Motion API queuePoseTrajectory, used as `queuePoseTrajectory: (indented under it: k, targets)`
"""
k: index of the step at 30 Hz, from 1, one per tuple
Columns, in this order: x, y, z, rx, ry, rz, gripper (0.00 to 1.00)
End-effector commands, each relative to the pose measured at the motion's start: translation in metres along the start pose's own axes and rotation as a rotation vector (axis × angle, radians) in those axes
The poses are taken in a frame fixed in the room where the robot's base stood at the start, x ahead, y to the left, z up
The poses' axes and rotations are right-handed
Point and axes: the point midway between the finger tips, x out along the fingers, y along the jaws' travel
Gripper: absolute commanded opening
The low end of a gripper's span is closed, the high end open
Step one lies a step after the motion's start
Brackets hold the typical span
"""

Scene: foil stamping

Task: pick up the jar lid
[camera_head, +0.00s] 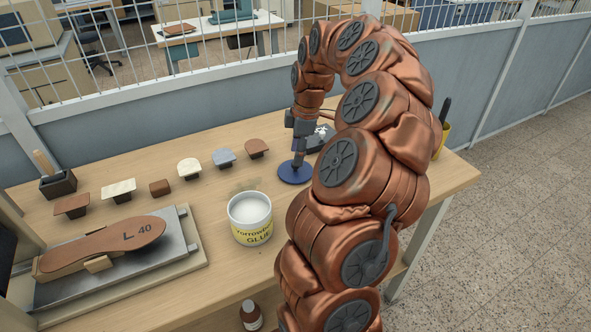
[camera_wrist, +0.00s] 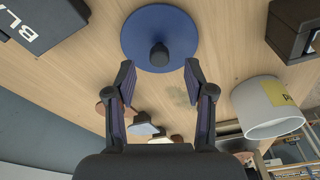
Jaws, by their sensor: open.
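The jar lid is a round blue disc with a dark knob at its middle. It lies on the workbench and shows in the head view (camera_head: 292,176) and at the top of the wrist view (camera_wrist: 140,35). My gripper (camera_wrist: 160,72) is open and empty, its two fingers spread on either side just short of the knob in the wrist view. In the head view my gripper (camera_head: 299,158) is low over the lid; contact cannot be told. The white glue jar (camera_head: 250,222) stands open nearby, and also shows in the wrist view (camera_wrist: 265,108).
A row of small stamp-like blocks (camera_head: 189,168) stands left of the lid. A metal plate (camera_head: 168,255) bears a brown sole marked L 40. A dark box (camera_wrist: 38,22) is at the wrist view's upper left. A yellow cup (camera_head: 443,140) is partly behind my arm.

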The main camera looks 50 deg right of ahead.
Motion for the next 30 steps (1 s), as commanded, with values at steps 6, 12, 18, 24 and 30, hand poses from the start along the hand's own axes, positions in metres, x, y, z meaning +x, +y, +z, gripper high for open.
queuePoseTrajectory:
  k: [6, 12, 18, 24, 30]
  targets:
    - [0.026, -0.001, 0.0, 0.0, 0.0, -0.009, 0.53]
    - [0.042, 0.001, 0.001, 0.002, 0.001, 0.0, 0.53]
    - [0.042, 0.001, 0.0, 0.001, 0.001, 0.001, 0.51]
    - [0.042, 0.001, 0.0, 0.001, 0.001, 0.0, 0.3]
    - [0.042, 0.001, 0.0, 0.001, 0.001, 0.001, 0.1]
